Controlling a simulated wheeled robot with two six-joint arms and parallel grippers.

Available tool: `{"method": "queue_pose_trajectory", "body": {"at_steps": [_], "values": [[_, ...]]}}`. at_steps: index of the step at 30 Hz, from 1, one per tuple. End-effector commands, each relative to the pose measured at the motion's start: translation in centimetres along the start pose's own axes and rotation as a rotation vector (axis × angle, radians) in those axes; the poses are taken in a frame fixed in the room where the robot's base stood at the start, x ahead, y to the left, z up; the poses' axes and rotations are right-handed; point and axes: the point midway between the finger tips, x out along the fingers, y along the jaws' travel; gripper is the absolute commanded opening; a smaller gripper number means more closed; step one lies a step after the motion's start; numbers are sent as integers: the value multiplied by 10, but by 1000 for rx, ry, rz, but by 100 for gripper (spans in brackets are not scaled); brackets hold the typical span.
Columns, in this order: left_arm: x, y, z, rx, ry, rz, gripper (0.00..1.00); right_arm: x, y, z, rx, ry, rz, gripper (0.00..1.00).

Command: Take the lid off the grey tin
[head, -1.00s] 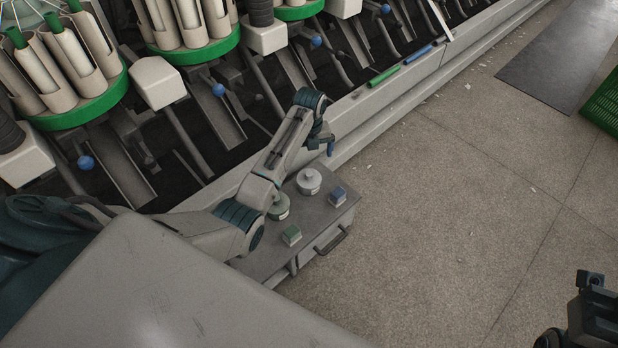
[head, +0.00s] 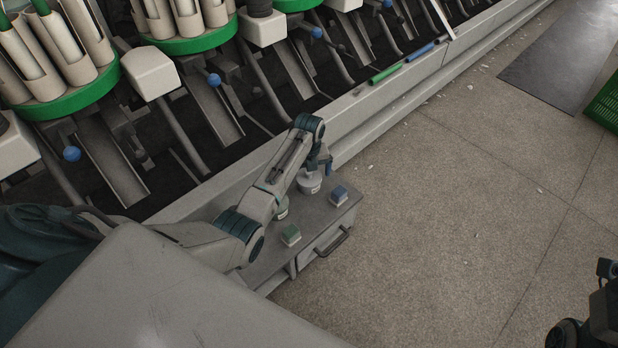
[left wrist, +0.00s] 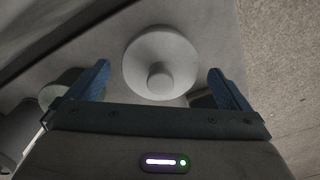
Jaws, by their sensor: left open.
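The grey tin (head: 309,184) stands on the small grey cabinet top, partly hidden under my left gripper (head: 325,166). Its round pale lid (left wrist: 148,46) with a central knob (left wrist: 160,75) shows from above in the left wrist view. My left gripper (left wrist: 159,70) is open there, its two blue fingers on either side of the lid with gaps, touching nothing that I can see. Part of my right arm, with its gripper (head: 603,312), shows at the lower right edge, cut off; its fingers cannot be made out.
A green-labelled tin (head: 281,209) stands beside the grey tin, mostly behind my left arm.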

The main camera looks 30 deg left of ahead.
Motion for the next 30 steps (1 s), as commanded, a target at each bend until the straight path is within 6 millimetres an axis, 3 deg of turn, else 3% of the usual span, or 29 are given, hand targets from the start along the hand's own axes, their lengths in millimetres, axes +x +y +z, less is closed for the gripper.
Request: {"method": "queue_pose_trajectory", "body": {"at_steps": [2,9,20,28,30], "values": [[-1,0,0,0,0,0,98,1,0,-1,0,2,3,36],[-1,0,0,0,0,0,54,1,0,-2,-1,0,6,36],[-6,0,0,0,-1,0,54,2,0,-1,1,-8,4,36],[-42,0,1,-1,-1,-1,54,17,1,0,10,-21,-17,36],[-40,5,-11,0,2,1,54,16,0,0,10,-32,-20,36]]}}
